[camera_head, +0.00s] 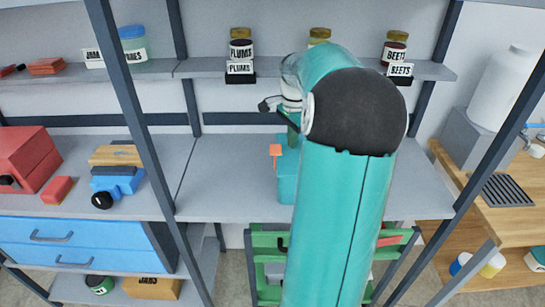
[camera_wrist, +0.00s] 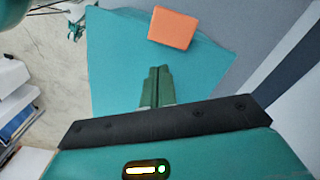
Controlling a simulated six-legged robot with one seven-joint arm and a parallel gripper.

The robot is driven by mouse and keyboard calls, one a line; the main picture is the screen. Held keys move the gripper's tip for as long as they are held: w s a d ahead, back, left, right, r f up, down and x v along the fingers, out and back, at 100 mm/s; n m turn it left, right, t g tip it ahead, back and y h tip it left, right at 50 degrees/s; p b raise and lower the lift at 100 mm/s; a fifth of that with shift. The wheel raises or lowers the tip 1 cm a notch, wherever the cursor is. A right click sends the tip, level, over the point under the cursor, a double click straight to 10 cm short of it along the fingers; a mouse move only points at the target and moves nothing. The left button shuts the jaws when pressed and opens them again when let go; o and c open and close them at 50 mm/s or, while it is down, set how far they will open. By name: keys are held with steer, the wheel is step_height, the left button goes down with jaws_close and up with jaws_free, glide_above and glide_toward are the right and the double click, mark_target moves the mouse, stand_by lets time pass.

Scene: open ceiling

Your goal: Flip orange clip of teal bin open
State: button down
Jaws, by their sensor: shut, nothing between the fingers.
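The teal bin (camera_head: 288,178) stands on the grey middle shelf, largely hidden behind my arm in the head view. Its orange clip (camera_head: 276,150) shows at the bin's upper left edge. In the wrist view the teal bin (camera_wrist: 120,60) fills the middle, and the orange clip (camera_wrist: 173,28) lies near the top, slightly right of centre. My gripper (camera_wrist: 157,70) is shut and empty, its green fingertips pointing at the bin below the clip and apart from the clip in the picture. I cannot tell whether the fingertips touch the bin. In the head view my gripper is mostly hidden by my arm.
Jars with labels stand on the upper shelf, including plums (camera_head: 241,48) and beets (camera_head: 394,52). A blue toy-like item (camera_head: 117,183) and red boxes (camera_head: 25,160) sit left of a dark upright post. The shelf left of the bin is clear.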

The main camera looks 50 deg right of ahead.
mark_target(271, 149)
steer(key=shift+f, duration=0.95)
stand_by(0.4)
steer(key=shift+w+a+r, duration=0.1)
steer(key=shift+w+a, duration=1.35)
steer(key=shift+w, duration=0.25)
stand_by(0.9)
steer(key=shift+w+a+f, duration=0.25)
steer(key=shift+w+a, duration=0.3)
stand_by(0.4)
steer(key=shift+s+d+r, duration=0.15)
steer(key=shift+r, duration=1.05)
steer(key=shift+s+d+r, duration=0.15)
steer(key=shift+r, duration=1)
steer(key=shift+s+d+r, duration=0.15)
steer(key=shift+r, duration=1.05)
